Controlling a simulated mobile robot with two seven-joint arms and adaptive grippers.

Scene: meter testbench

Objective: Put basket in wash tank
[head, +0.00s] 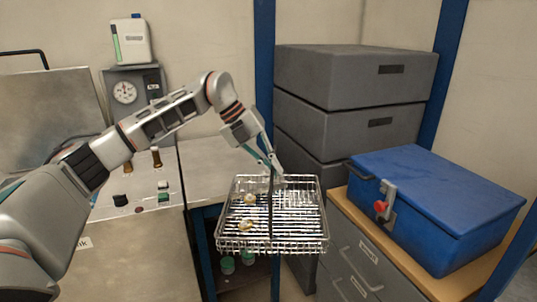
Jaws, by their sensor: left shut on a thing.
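The wire basket (230,243) is a shallow silver mesh tray with a few small brass-coloured parts (246,226) in it. My left gripper (274,174) is shut on the basket's far rim. The basket hangs roughly level in front of the gap between the left bench and the wooden-topped cabinet. A raised metal lid (40,105) stands at the far left, and a label ending in "nk" (84,242) shows on the front below; the wash tank's opening is mostly hidden by my left arm. My right gripper is out of view.
Grey stacked cases (355,75) stand behind the basket. A blue box (440,200) sits on the cabinet at right. Green-lidded jars (228,265) stand on a shelf below the basket.

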